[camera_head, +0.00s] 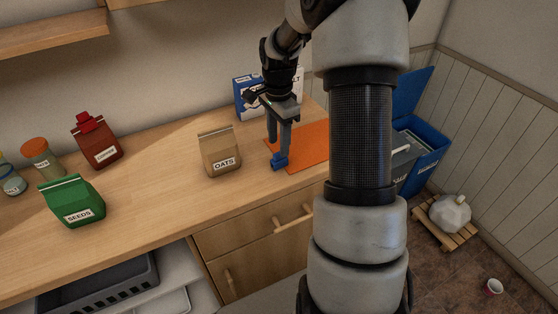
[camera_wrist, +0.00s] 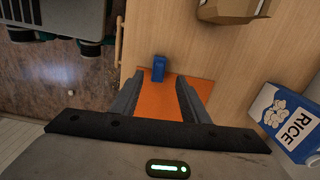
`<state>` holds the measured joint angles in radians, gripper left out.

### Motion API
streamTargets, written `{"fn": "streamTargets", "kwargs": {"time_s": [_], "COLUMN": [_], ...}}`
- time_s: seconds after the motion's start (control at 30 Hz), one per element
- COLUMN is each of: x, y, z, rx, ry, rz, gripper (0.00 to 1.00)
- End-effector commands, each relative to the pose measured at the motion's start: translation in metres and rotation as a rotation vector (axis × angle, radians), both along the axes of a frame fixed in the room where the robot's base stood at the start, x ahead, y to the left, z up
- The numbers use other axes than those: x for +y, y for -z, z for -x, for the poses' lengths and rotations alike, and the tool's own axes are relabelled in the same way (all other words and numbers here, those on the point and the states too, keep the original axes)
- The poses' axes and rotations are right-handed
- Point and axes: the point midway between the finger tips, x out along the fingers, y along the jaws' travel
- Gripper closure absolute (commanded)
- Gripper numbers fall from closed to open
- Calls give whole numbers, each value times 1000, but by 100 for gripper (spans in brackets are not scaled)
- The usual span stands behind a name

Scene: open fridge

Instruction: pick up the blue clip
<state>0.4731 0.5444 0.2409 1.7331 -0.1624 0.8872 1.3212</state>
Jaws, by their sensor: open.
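The blue clip (camera_head: 280,161) stands on the wooden counter at the left edge of the orange mat (camera_head: 307,145). In the wrist view the clip (camera_wrist: 159,68) shows beyond my fingertips, roughly in line with the gap between them, with the mat (camera_wrist: 160,105) nearer. My gripper (camera_head: 278,146) points down over this part of the counter with its fingers apart. In the wrist view my gripper (camera_wrist: 158,78) has nothing between its fingers. I cannot tell the exact height of the fingertips above the clip.
The oats bag (camera_head: 219,151) stands left of the clip. A rice box (camera_wrist: 290,120) is at the back, partly behind my arm. A green seeds bag (camera_head: 72,201), a red-brown bag (camera_head: 96,141) and jars stand further left. The counter's front edge is near the clip.

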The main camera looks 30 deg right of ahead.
Motion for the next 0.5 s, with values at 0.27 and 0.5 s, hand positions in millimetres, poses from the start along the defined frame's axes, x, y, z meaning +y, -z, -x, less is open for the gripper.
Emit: {"fn": "streamTargets", "kwargs": {"time_s": [0.27,0.5], "x": [0,0], "y": [35,51], "z": [4,3], "rx": [4,1], "ry": [1,-1], "rz": [-3,0], "gripper": [59,59]}}
